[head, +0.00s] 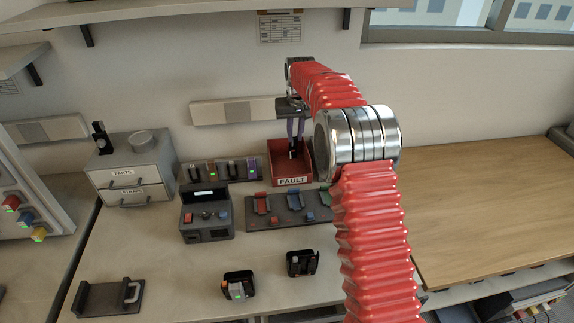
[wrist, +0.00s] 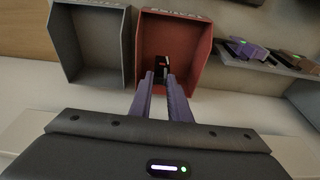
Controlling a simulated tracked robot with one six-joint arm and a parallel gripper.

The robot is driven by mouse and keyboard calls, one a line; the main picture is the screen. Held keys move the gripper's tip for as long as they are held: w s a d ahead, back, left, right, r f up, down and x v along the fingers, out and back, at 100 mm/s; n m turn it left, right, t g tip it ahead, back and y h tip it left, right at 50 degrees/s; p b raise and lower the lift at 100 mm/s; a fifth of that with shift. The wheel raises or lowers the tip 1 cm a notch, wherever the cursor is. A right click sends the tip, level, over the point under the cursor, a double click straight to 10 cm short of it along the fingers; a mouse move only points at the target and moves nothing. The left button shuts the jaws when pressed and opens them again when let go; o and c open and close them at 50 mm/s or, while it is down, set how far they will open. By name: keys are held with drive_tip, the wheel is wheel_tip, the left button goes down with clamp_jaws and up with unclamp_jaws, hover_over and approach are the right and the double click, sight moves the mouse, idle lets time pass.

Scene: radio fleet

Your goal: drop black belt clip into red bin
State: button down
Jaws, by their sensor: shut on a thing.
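The red bin (head: 292,180), labelled FAULT, stands at the back of the bench and also shows in the wrist view (wrist: 187,36). My gripper (head: 295,140) points down over the bin. Its purple fingers (wrist: 161,84) are shut on the small black belt clip (wrist: 160,66), which shows at the fingertips against the bin's inside. In the head view the clip (head: 293,154) is small and dark within the bin's outline. I cannot tell whether it touches the bin. The far part of the clip is clear in the wrist view; the rest is between the fingers.
A grey bin (wrist: 88,40) stands beside the red one in the wrist view. A rack of handsets (head: 222,170) is left of the red bin. A tray of coloured clips (head: 290,208) is in front. A drawer unit (head: 131,170) stands further left. The wooden top at right is bare.

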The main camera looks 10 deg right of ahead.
drive_tip(key=c, duration=1.6)
unclamp_jaws()
drive_tip(key=shift+r, duration=0.1)
drive_tip(key=v, duration=1.1)
drive_tip(key=shift+s+r, duration=0.1)
drive_tip(key=shift+r, duration=0.25)
